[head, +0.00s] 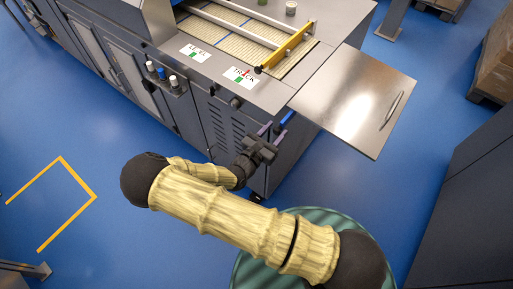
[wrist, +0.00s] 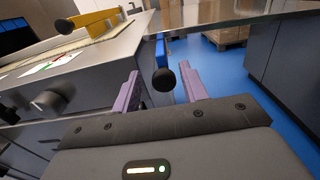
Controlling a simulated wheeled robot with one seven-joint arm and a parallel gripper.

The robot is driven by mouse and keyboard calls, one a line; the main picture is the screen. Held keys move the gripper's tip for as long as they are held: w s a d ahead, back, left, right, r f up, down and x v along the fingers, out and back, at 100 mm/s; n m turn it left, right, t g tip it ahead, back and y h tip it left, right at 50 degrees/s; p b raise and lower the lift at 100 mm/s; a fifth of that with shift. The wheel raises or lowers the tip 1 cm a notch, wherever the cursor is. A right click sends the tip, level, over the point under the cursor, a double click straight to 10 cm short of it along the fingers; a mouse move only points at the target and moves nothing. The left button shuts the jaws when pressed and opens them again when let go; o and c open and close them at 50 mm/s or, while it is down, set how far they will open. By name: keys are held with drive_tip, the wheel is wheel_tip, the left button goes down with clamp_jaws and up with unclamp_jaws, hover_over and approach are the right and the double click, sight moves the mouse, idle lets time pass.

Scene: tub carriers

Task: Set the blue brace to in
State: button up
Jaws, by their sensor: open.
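The blue brace (head: 287,118) is a short blue bar at the corner of the grey machine, just under the edge of the metal leaf. In the wrist view the blue brace (wrist: 160,54) ends in a round black knob (wrist: 164,80) that faces me. My gripper (head: 272,131) is open at the machine's corner, close to the brace. In the wrist view its two purple fingers (wrist: 159,76) stand on either side of the knob, with a gap on both sides. I cannot tell whether the knob lies fully between the fingertips in depth.
The flat metal leaf (head: 352,98) with a handle sticks out beside the machine. A yellow bar (head: 287,48) with a black knob lies across the slatted track. A dark round knob (wrist: 46,101) is on the machine's front, left of my gripper. Blue floor is open at left.

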drive_tip(key=b+v, duration=0.3)
drive_tip(key=v, duration=1.3)
drive_tip(key=shift+s+a, duration=0.2)
drive_tip(key=shift+s, duration=0.1)
drive_tip(key=shift+c, duration=0.2)
